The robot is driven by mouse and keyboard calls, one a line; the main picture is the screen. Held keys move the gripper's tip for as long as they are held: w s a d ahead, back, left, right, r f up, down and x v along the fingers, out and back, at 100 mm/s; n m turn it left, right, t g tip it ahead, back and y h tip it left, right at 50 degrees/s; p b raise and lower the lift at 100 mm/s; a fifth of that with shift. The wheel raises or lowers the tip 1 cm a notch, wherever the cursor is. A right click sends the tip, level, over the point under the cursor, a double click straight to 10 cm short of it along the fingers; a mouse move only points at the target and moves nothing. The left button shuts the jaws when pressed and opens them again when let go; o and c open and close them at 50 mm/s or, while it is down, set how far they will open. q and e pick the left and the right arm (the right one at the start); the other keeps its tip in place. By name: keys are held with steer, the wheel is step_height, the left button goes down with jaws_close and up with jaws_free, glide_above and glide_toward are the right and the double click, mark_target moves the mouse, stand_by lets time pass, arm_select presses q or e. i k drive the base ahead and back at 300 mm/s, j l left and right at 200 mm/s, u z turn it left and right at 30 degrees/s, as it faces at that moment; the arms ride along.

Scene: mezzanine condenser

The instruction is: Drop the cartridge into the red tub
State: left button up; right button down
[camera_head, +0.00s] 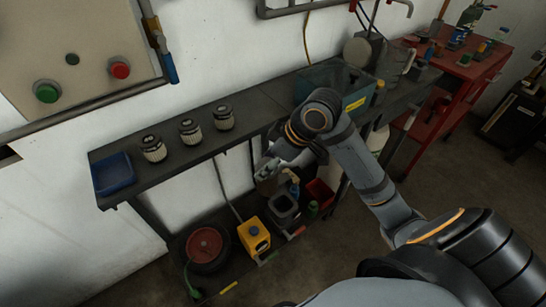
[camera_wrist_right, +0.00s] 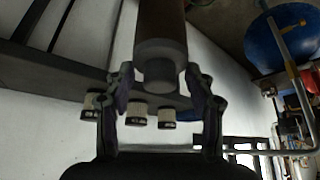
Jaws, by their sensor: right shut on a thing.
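My right gripper (camera_head: 270,168) is in front of the bench's edge, above the lower shelf. In the right wrist view its fingers (camera_wrist_right: 160,84) are shut on a brown cylinder with a grey end, which I take to be the cartridge (camera_wrist_right: 160,52). In the head view the cartridge is mostly hidden by the gripper. A red tub (camera_head: 321,193) stands low, to the right of and below the gripper, partly hidden by my right arm. The gripper is apart from it. My left gripper is not in view.
Three pleated filters (camera_head: 188,131) and a blue tray (camera_head: 113,174) stand on the bench. Below are a yellow container (camera_head: 254,235), a dark square bucket (camera_head: 283,207) and a red-centred wheel-like thing (camera_head: 205,245). A teal box (camera_head: 330,84) and red cart (camera_head: 470,65) are beyond my arm.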

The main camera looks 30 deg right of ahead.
mark_target(322, 198)
steer(key=z, duration=1.1)
